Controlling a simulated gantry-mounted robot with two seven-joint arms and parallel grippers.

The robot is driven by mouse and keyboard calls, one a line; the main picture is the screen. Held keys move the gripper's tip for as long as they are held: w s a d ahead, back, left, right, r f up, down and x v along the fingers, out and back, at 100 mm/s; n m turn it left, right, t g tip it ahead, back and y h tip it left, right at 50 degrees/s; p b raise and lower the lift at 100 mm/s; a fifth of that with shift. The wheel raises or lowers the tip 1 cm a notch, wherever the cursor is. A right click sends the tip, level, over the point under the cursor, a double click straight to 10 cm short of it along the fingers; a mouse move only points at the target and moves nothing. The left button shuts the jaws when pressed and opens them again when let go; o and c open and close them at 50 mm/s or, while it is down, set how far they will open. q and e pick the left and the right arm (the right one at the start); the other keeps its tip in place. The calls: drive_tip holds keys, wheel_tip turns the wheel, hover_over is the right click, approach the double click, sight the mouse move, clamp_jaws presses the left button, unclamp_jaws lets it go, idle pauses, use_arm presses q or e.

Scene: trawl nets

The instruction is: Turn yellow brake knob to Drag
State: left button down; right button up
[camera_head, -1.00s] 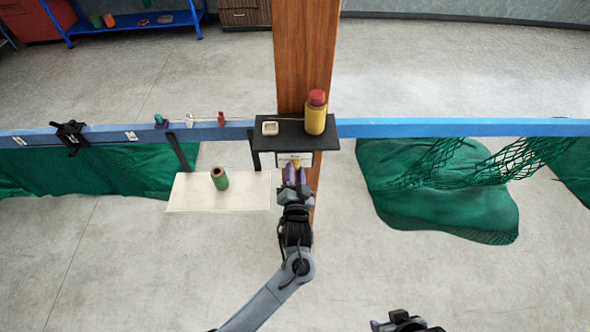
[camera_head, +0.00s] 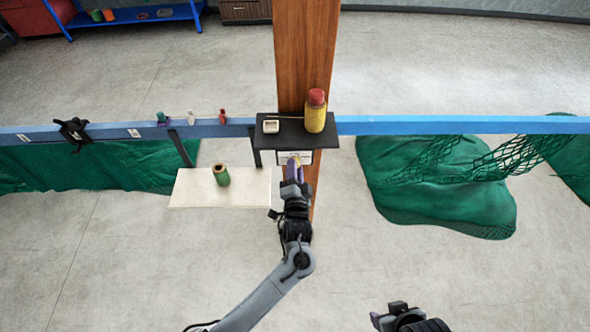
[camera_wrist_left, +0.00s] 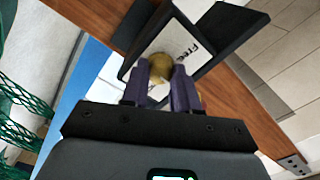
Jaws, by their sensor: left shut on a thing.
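The yellow brake knob (camera_head: 297,160) is on a white label plate (camera_head: 283,157) fixed to the wooden post, under the black shelf. My left gripper (camera_head: 293,171) reaches up to it from below and is shut on it. In the left wrist view the purple fingers (camera_wrist_left: 161,88) sit on both sides of the round yellow knob (camera_wrist_left: 152,64). The label plate (camera_wrist_left: 180,42) there shows the word "Free", tilted in the picture. The knob's pointer and any Drag mark are hidden or unreadable. My right gripper (camera_head: 386,316) is low at the bottom edge, away from the knob.
The black shelf (camera_head: 291,133) holds a yellow bottle with a red cap (camera_head: 316,110) and a small white dish (camera_head: 270,127). A blue rail (camera_head: 430,126) runs across. A green spool (camera_head: 221,175) stands on a pale board (camera_head: 192,188). Green netting (camera_head: 425,190) hangs at right.

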use_arm(q)
drive_tip(key=c, duration=0.8)
unclamp_jaws()
drive_tip(key=shift+c, duration=0.2)
drive_tip(key=shift+s, duration=0.15)
drive_tip(key=s+b, duration=0.1)
drive_tip(key=s, duration=0.9)
drive_tip(key=shift+s+d+b, duration=0.15)
drive_tip(key=shift+s+b, duration=0.1)
drive_tip(key=shift+b, duration=0.05)
